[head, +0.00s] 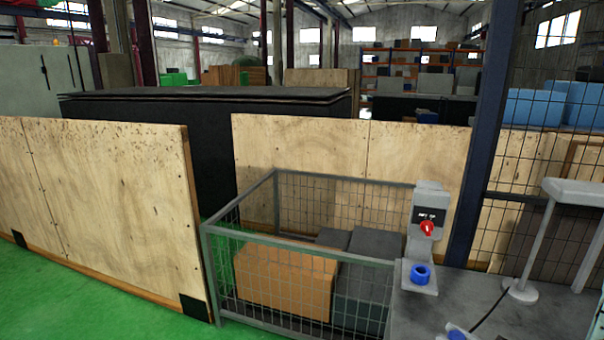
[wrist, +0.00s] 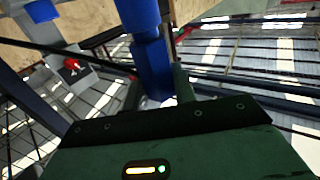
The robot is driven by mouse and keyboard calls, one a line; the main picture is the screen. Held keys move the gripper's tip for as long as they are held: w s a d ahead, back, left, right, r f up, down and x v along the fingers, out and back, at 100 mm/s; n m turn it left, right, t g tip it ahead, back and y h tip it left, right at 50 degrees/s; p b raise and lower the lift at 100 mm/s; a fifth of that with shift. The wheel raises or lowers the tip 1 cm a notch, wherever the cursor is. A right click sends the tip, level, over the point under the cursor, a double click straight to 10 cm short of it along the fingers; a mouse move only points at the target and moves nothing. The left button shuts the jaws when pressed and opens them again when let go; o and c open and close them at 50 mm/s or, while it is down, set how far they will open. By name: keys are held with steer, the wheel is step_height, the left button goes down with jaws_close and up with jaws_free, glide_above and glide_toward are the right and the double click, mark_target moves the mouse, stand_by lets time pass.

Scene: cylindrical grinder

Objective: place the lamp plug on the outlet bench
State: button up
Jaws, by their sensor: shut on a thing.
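The blue lamp plug (wrist: 152,68) is between the fingers of my gripper (wrist: 160,88) in the wrist view, and my gripper is shut on it. In the head view a blue piece (head: 457,334) at the bottom edge, near the lamp's black cable, looks like the plug; my gripper is not clearly seen there. The grey outlet bench (head: 425,312) is at the lower right. On it stands a grey outlet post (head: 428,200) with a red switch (head: 427,229) and a blue socket (head: 420,273). The socket (wrist: 41,11) also shows at the wrist view's top left, apart from the plug.
A grey lamp (head: 522,290) stands on the bench at the right. A wire cage (head: 305,252) with boxes adjoins the bench on the left. Wooden panels (head: 95,200) and a mesh fence (head: 545,90) stand around. Green floor is free at the lower left.

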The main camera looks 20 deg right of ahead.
steer(key=w+a+f+m+h+b, duration=0.2)
steer(key=w+a+f+b, duration=0.3)
steer(key=w, duration=0.3)
steer(key=w+a+f+m+t+h+b, duration=0.1)
steer(key=w+a+f+h+b, duration=0.2)
steer(key=w+a+f+b, duration=0.2)
steer(key=w+f, duration=0.3)
steer(key=w, duration=0.1)
steer(key=shift+a+f+m+h, duration=0.15)
steer(key=shift+f+m+h, duration=0.15)
steer(key=shift+m+h, duration=0.1)
